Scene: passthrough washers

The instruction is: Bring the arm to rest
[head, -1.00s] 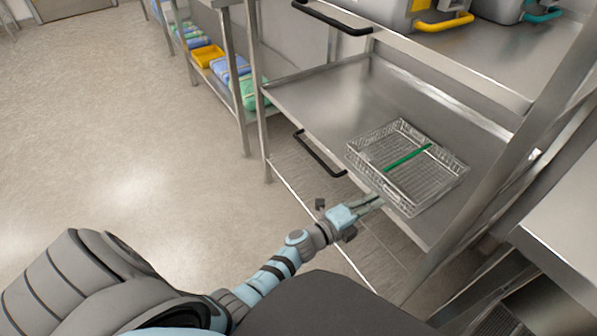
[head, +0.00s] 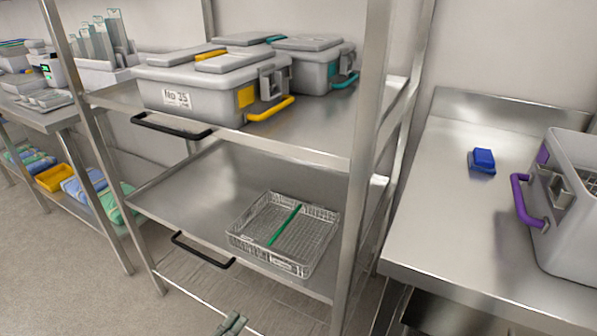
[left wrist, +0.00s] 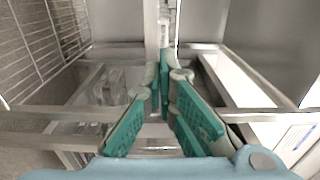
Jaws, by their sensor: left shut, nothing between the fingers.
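My left gripper (head: 232,322) shows only by its fingers at the bottom edge of the head view. It is shut and empty, low in front of the steel rack. In the left wrist view its green-padded fingers (left wrist: 165,88) come together in front of a blurred metal frame. The rest of the left arm is out of the head view. My right gripper is in neither view. A wire basket (head: 240,240) with a green bar (head: 285,226) across it sits on the rack's lower shelf (head: 185,192), apart from the fingers.
Grey lidded cases with yellow (head: 270,109) and teal (head: 345,80) handles stand on the upper shelf. Black handles (head: 203,251) stick out from the rack's front. At right, a steel counter (head: 440,220) holds a blue block (head: 483,158) and a purple-handled case (head: 560,255). Floor is clear at lower left.

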